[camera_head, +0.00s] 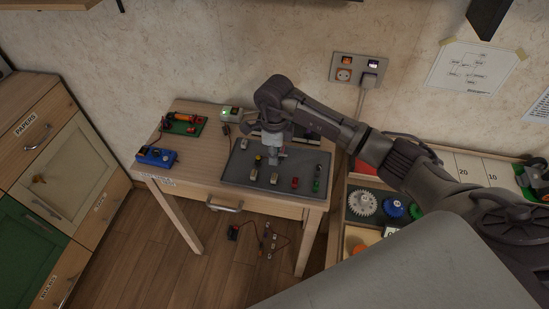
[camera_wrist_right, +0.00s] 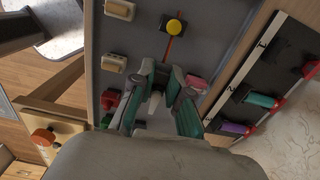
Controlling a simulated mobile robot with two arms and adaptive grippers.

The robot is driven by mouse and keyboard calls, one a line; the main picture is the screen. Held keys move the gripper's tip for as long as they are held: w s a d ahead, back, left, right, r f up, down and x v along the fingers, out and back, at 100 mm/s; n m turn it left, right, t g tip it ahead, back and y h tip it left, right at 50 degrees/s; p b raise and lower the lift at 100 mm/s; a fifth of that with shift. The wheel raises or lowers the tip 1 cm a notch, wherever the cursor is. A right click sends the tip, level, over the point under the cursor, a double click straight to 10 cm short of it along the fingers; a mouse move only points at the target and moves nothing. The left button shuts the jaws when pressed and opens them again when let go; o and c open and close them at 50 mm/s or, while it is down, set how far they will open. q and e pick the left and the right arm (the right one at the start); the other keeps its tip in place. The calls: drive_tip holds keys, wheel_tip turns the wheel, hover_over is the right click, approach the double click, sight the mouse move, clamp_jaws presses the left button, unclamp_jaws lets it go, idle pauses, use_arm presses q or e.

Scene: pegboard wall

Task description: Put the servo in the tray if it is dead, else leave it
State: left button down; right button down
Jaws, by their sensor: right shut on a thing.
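My right gripper (camera_head: 277,152) is low over a dark grey panel (camera_head: 233,160) on the wooden table. In the right wrist view, my right gripper (camera_wrist_right: 157,90) is shut on a small pale grey thing (camera_wrist_right: 155,100), largely hidden by the fingers. I cannot tell whether this is the servo or whether it is fixed to the panel. A yellow round knob (camera_wrist_right: 176,26) lies just beyond the fingertips, with a brown strip running from it toward them. No servo or tray is clearly recognisable. My left gripper is not in view.
Small pale, red and green parts (camera_head: 295,183) sit on the panel. A blue device (camera_head: 156,155), a green board (camera_head: 184,123) and a white box with a green light (camera_head: 231,113) stand left of it. Gears (camera_head: 362,203) lie in a wooden case at right.

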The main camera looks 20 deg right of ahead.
wheel_tip(320, 180, down, 2)
drive_tip(key=shift+f, duration=0.25)
drive_tip(key=shift+f, duration=0.15)
drive_tip(key=c, duration=1.1)
unclamp_jaws()
drive_tip(key=shift+c, duration=0.2)
